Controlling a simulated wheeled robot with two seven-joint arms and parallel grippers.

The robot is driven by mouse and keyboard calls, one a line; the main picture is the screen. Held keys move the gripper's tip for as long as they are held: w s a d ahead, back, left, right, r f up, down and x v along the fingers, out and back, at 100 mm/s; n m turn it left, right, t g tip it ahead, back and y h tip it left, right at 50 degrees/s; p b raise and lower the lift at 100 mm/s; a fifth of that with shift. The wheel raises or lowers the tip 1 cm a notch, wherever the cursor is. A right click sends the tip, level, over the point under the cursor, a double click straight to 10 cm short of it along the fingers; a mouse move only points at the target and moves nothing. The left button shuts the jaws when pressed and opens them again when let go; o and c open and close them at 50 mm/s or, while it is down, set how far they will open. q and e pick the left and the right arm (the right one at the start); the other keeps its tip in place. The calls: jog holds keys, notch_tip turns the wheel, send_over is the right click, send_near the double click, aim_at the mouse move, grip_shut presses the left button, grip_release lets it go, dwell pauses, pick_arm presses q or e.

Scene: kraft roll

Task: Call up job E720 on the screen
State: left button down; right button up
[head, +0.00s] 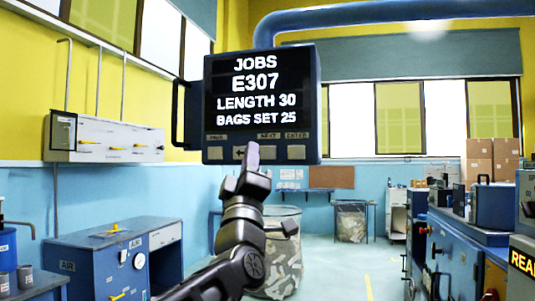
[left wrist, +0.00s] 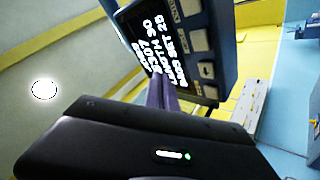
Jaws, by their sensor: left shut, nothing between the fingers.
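The screen (head: 261,92) hangs in a blue-grey housing with a side handle. It reads JOBS, E307, LENGTH 30, BAGS SET 25. A row of grey buttons (head: 295,152) runs below the text; the rightmost label looks like ENTER and the one left of it like NEXT. My left gripper (head: 251,154) is shut and empty, its purple fingertips pointing up in front of the middle of the row and hiding part of it. In the left wrist view, the fingers (left wrist: 160,93) overlap the screen (left wrist: 158,45) beside the buttons (left wrist: 199,40). I cannot tell whether they touch.
A blue cabinet (head: 107,262) with a gauge stands at lower left. A patterned bin (head: 283,262) stands behind my left arm. Blue machines (head: 455,252) line the right side, with cardboard boxes (head: 491,158) behind. Open floor shows right of centre.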

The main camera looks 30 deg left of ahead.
aim_at(264, 156)
pick_arm(q)
jog(key=shift+w, duration=0.1)
jog(key=w+a+p, duration=0.1)
jog(key=w, duration=0.1)
jog(key=w+a+p, duration=0.1)
jog(key=w+p, duration=0.1)
jog(key=w, duration=0.1)
jog(key=w+p, duration=0.2)
jog(key=w, duration=0.1)
jog(key=shift+a, duration=0.4)
jog(key=shift+w, duration=0.2)
dwell(1.6)
jog(key=shift+w+a, duration=0.15)
jog(key=shift+w, duration=0.1)
